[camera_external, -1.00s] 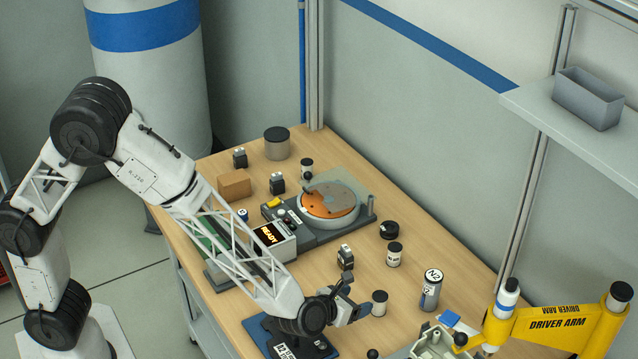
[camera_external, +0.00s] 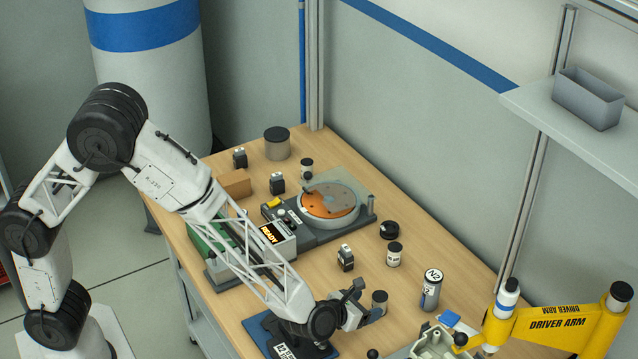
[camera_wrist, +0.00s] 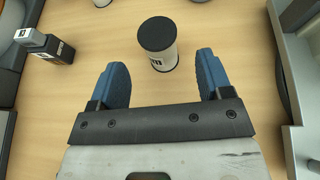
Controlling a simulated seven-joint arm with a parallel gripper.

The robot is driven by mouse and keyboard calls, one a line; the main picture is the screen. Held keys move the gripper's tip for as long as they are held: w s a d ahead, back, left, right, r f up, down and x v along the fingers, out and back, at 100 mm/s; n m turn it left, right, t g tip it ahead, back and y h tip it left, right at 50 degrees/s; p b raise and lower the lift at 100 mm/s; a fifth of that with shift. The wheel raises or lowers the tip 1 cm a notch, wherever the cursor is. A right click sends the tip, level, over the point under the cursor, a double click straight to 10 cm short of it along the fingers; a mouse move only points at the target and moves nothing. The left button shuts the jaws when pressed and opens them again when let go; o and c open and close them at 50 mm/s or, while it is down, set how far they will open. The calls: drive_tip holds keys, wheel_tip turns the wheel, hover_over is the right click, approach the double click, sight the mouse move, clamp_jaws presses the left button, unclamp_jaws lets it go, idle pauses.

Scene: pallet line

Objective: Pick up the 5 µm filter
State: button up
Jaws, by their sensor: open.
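A small white canister with a black lid (camera_wrist: 157,45) stands upright in the wrist view, between and slightly beyond my fingertips. In the external view it appears as a canister (camera_external: 380,298) right beside my gripper, its lower part partly covered. Its label is too small to read, so I cannot tell if it is the 5 µm filter. My gripper (camera_wrist: 161,72) has two blue fingers spread apart and empty. It also shows low over the table in the external view (camera_external: 364,304). A similar canister (camera_external: 394,257) stands farther back.
A small black-and-grey block (camera_external: 345,259), an N2 cylinder (camera_external: 430,290) and a black round part (camera_external: 390,231) stand nearby. A grey open fixture (camera_external: 430,342) and the yellow driver arm (camera_external: 553,322) are at right. Bare wood surrounds the near canister.

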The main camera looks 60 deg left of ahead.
sight(376, 298)
drive_tip(key=shift+w, duration=0.15)
drive_tip(key=shift+x, duration=2.5)
drive_tip(key=shift+f, duration=0.1)
drive_tip(key=c, duration=1.1)
drive_tip(key=shift+r, duration=0.85)
wheel_tip(376, 298, up, 2)
drive_tip(key=shift+r, duration=0.1)
drive_tip(key=s+a, duration=0.2)
drive_tip(key=s, duration=0.3)
drive_tip(key=s+a, duration=0.2)
drive_tip(key=s, duration=0.2)
drive_tip(key=s+a+r, duration=0.1)
drive_tip(key=s+a, duration=0.2)
drive_tip(key=s, duration=0.2)
drive_tip(key=shift+s, duration=0.3)
